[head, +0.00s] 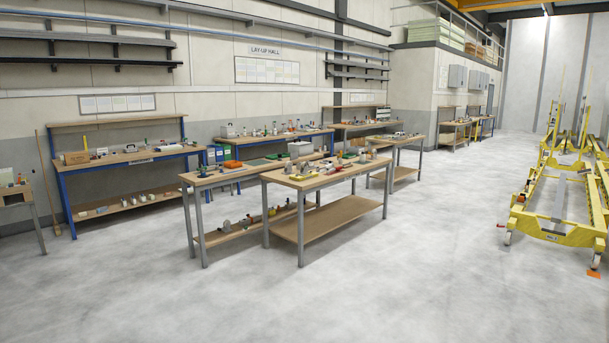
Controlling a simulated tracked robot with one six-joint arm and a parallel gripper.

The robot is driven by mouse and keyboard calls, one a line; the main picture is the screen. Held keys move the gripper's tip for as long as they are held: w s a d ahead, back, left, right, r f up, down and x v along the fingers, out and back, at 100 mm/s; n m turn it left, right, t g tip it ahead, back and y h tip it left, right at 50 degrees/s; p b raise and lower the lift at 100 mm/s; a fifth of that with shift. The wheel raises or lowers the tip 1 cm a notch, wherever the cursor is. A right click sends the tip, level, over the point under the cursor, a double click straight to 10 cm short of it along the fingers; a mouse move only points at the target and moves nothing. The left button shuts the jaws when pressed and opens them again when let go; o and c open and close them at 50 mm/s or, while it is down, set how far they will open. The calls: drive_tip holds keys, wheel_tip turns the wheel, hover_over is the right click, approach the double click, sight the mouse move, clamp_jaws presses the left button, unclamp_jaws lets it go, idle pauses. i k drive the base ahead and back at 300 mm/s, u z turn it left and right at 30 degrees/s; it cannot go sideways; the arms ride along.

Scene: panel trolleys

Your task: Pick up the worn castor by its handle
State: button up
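I cannot pick out the worn castor or its handle for certain in the head view. The yellow panel trolley (553,227) at the right has castors under its near end, one at the left corner (507,238) and one at the right corner (597,259). Many small items lie on the wooden benches in the middle, too small to name from here. Some grey, rounded pieces (326,168) lie on the near bench (345,208); I cannot tell whether one is a castor. My gripper is not in view.
A second bench (197,222) stands just behind the near one, with items on its lower shelf. Blue-framed benches (72,207) line the left wall. An orange block (593,272) lies by the trolley's right castor. The grey floor (400,270) is clear in front and between benches and trolley.

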sight(304, 166)
drive_tip(key=z, duration=0.25)
drive_tip(key=i, duration=1.5)
drive_tip(key=z, duration=0.3)
drive_tip(key=i, duration=3.25)
drive_tip(key=u, duration=0.35)
drive_tip(key=i, duration=0.9)
drive_tip(key=u, duration=0.5)
drive_tip(key=i, duration=0.9)
drive_tip(key=u, duration=0.4)
